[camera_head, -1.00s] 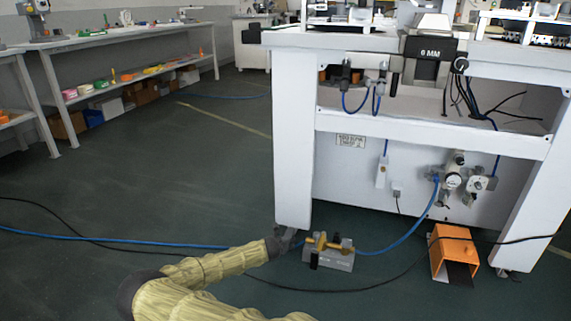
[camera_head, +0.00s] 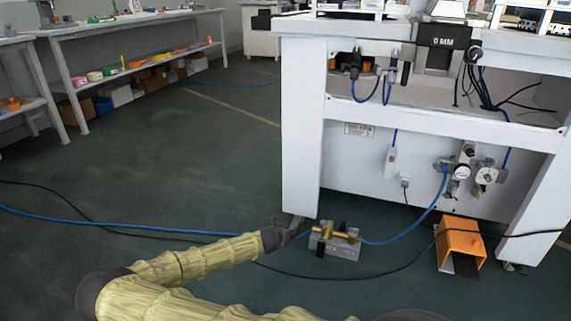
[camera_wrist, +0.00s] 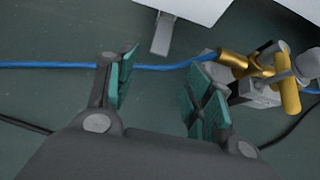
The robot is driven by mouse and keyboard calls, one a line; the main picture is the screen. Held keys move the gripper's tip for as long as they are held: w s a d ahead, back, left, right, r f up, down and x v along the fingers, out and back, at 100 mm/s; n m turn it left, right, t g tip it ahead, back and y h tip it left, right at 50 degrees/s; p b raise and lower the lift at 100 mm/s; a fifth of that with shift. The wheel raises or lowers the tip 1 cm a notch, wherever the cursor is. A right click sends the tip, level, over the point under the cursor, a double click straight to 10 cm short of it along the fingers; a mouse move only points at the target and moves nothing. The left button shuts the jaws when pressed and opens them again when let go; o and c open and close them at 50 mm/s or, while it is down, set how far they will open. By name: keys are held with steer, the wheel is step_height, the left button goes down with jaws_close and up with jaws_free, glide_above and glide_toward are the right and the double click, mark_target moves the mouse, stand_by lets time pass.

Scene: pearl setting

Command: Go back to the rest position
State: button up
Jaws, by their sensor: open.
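My arm, in a yellow fabric sleeve, stretches low over the floor in the head view. My gripper (camera_head: 287,227) is at its end, near the foot of the white machine's left leg. In the wrist view my gripper (camera_wrist: 165,95) shows two teal-padded fingers spread apart with nothing between them. A blue hose (camera_wrist: 50,65) runs behind the fingers on the floor. A grey block with brass fittings (camera_wrist: 262,70) lies just right of the fingers, apart from them as far as I can tell. It also shows in the head view (camera_head: 343,250).
The white machine bench (camera_head: 302,130) stands at centre right, with hoses and a regulator beneath it. An orange foot pedal (camera_head: 460,243) sits on the floor at right. A black cable (camera_head: 330,277) crosses the floor.

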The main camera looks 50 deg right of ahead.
stand_by(0.4)
